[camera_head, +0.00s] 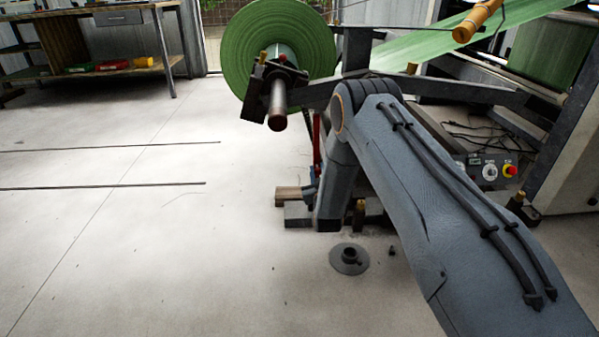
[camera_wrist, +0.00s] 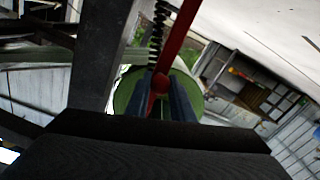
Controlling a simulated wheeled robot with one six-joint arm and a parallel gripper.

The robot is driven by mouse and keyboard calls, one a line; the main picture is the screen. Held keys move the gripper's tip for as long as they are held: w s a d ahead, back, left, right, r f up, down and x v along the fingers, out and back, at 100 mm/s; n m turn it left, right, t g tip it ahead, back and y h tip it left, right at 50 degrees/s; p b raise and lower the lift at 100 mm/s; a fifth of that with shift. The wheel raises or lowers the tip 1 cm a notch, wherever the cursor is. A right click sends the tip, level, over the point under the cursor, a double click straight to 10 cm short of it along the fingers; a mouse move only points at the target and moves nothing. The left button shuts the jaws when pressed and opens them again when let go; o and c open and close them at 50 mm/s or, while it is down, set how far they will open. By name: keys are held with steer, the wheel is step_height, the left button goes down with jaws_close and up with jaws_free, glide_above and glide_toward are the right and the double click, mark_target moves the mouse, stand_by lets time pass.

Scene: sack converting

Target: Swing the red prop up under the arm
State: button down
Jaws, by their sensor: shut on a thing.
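In the wrist view the red prop (camera_wrist: 178,42) runs down from the top edge, slanting, to a round red part between my fingers. My gripper (camera_wrist: 170,88) is shut on the prop there. In the head view my wrist hides most of the gripper. The dark roll arm (camera_head: 318,92) carries the green roll (camera_head: 262,40) on a spindle, above the prop.
A dark coil spring (camera_wrist: 157,35) runs close beside the prop, and a grey post (camera_wrist: 103,55) stands left of it. A wooden block (camera_head: 288,196) and a round floor fitting (camera_head: 349,259) lie near my wrist.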

steer(key=shift+a, duration=0.1)
steer(key=c, duration=1.5)
jaws_free()
steer(key=shift+a, duration=0.2)
steer(key=shift+c, duration=0.2)
steer(key=shift+s+d, duration=0.15)
steer(key=s+p, duration=0.3)
steer(key=s, duration=0.4)
steer(key=shift+s+d, duration=0.15)
steer(key=shift+s, duration=0.15)
